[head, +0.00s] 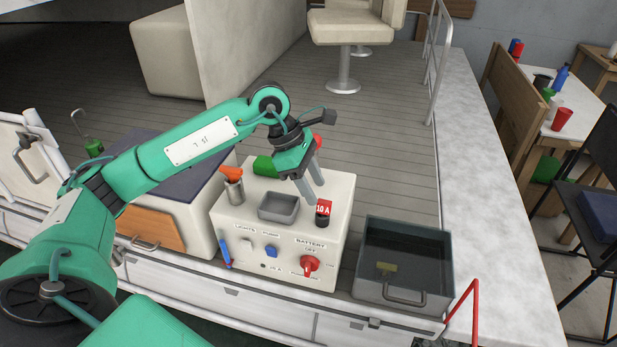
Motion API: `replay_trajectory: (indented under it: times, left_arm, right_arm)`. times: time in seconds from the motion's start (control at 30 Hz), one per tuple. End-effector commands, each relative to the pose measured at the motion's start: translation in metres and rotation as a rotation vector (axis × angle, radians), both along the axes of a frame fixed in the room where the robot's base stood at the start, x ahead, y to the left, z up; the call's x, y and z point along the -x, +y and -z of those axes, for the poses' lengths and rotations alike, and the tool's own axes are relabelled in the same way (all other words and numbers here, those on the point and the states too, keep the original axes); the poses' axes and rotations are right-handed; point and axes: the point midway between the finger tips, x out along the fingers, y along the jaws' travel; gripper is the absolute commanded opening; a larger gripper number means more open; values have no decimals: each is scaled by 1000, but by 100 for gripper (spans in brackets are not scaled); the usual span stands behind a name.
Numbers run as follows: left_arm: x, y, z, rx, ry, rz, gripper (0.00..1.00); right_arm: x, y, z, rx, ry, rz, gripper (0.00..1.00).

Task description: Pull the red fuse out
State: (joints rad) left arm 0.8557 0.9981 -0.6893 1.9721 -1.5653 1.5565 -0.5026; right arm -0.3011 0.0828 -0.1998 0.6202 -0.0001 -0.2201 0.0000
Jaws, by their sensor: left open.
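The red fuse (323,208), marked 10 A, stands upright in a dark holder (322,221) on the top right of the white battery box (342,193). My left gripper (313,194) is open, its two grey fingers pointing down just above and left of the fuse. I cannot tell from this view whether a finger touches the fuse. My right gripper is not in view.
The box top also bears a grey tray (279,217), a green block (264,166) and a cup with an orange-handled item (234,188). A red battery switch (310,264) is on its front. A grey bin (366,290) stands to the right.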

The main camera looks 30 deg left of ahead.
Motion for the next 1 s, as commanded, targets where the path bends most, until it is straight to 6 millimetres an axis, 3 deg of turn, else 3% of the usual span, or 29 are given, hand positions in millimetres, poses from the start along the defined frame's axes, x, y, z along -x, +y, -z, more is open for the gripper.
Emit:
replay_trajectory:
  times: [0.5,0.77,0.97,1.0]
  left_arm:
    - [-4,-23,50,2,0,1,47]
    - [-5,-28,57,2,0,0,47]
    - [-5,-28,57,2,0,0,47]
    - [-5,-28,57,2,0,0,41]
  right_arm:
    - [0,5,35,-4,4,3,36]
    - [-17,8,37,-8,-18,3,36]
    - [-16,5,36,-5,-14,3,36]
    - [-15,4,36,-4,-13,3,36]
